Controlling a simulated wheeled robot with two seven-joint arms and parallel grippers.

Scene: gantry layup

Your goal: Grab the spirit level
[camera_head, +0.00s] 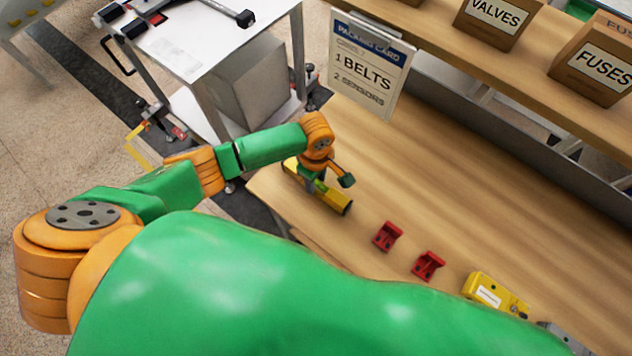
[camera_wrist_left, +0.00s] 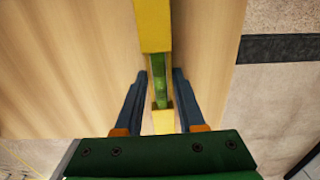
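The spirit level (camera_head: 337,201) is a yellow bar lying on the wooden bench near its left end in the head view. It also shows in the left wrist view (camera_wrist_left: 153,25), running down the middle with a green section between the fingers. My left gripper (camera_head: 314,184) is over the middle of the level. In the left wrist view my left gripper (camera_wrist_left: 160,76) has one dark finger on each side of the bar, with narrow gaps, so it is open around the level. The gripper partly hides the level in the head view. My right gripper is out of view.
Two red brackets (camera_head: 387,236) (camera_head: 428,266) and a yellow device (camera_head: 494,294) lie along the bench to the right. A packing card (camera_head: 370,65) stands at the back. Boxes (camera_head: 598,62) sit on a shelf. The bench (camera_head: 470,190) behind the brackets is clear.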

